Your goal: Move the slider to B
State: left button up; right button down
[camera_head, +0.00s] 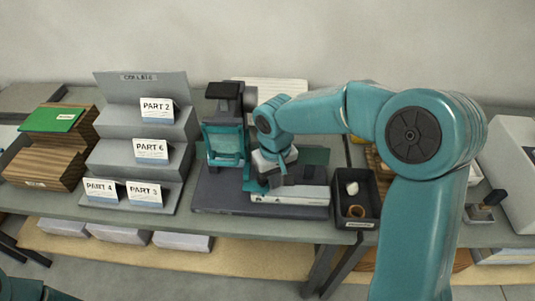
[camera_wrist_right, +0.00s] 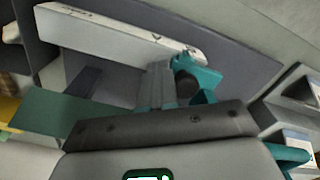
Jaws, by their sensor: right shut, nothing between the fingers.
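The slider is a teal block with a dark round knob, in the right wrist view (camera_wrist_right: 203,82). It sits near the right end of a white rail (camera_wrist_right: 100,35) there, whose printed marks are too small to read. In the head view the white rail (camera_head: 290,197) lies along the front of the dark base of a machine with a teal frame (camera_head: 226,143). My right gripper (camera_head: 264,181) is low over the rail's left end and hides part of the slider. In the wrist view its shut, empty fingers (camera_wrist_right: 158,82) are right beside the knob; contact is unclear. My left gripper is out of view.
A grey stepped stand (camera_head: 112,128) with part cards is at left, beside brown wooden blocks (camera_head: 48,160) with a green top. A black bin (camera_head: 357,213) with a white piece and a ring stands right of the machine. A wall is behind.

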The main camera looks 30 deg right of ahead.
jog(key=shift+w+a, duration=0.25)
jog(key=shift+a, duration=0.2)
jog(key=shift+s+d, duration=0.35)
jog(key=shift+d, duration=0.25)
notch_tip(320, 180, up, 7)
jog(key=p, duration=0.5)
